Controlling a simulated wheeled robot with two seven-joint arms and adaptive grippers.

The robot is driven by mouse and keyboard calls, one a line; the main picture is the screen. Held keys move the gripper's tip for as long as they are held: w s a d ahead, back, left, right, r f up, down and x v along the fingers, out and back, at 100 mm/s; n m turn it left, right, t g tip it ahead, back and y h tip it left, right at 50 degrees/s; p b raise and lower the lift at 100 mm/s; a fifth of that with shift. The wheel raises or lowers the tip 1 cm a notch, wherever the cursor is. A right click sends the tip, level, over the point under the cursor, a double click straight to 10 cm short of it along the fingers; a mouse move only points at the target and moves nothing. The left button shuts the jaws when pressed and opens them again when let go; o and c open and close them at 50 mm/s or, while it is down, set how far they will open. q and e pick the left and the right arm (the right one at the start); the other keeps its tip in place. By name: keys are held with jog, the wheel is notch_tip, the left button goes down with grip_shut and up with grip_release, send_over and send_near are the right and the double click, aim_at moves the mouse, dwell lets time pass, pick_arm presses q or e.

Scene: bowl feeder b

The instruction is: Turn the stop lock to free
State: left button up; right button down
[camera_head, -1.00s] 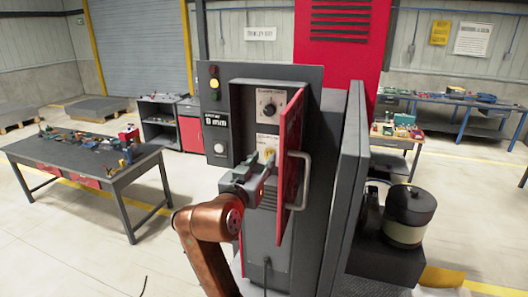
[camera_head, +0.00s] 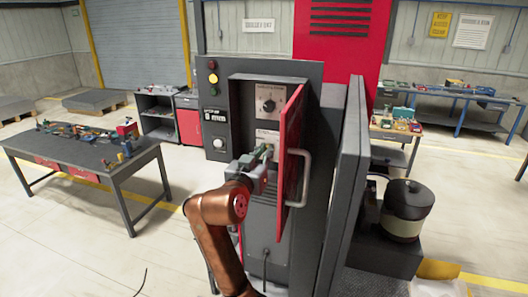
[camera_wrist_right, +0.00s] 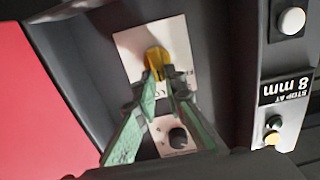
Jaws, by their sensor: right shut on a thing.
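The stop lock shows in the right wrist view as a yellow key-like handle (camera_wrist_right: 156,62) on a white plate inside the open recess of the grey machine cabinet (camera_head: 234,100). My right gripper (camera_wrist_right: 160,84) has its green fingers closed around the lock's near end. In the head view my right gripper (camera_head: 266,153) reaches into the recess, left of the open red door, and hides most of the lock. The plate's markings are too blurred to read, so I cannot tell the lock's setting. My left gripper is in neither view.
The red door (camera_head: 291,150) with its metal handle (camera_head: 303,178) stands open just right of my gripper. A black dial (camera_head: 268,105) sits above the lock plate. A tool-covered workbench (camera_head: 85,158) stands at left.

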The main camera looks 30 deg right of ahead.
jog(key=shift+a, duration=0.1)
jog(key=n, duration=0.1)
jog(key=n+p, duration=0.1)
jog(key=n, duration=0.1)
jog(key=n+p, duration=0.1)
jog(key=shift+w+a+n, duration=0.1)
jog(key=shift+w+n, duration=0.15)
jog(key=shift+n, duration=0.05)
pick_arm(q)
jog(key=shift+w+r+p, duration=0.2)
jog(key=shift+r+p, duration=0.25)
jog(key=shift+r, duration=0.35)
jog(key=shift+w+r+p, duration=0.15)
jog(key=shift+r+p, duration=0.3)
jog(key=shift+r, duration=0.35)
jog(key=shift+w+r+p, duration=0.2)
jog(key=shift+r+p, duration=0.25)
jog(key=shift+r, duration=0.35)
pick_arm(e)
jog(key=shift+w+a+f+n, duration=0.1)
jog(key=shift+n, duration=0.95)
jog(key=shift+w+a+n, duration=0.1)
jog(key=shift+n, duration=0.95)
jog(key=c, duration=2)
grip_release()
jog(key=shift+d+f, duration=0.15)
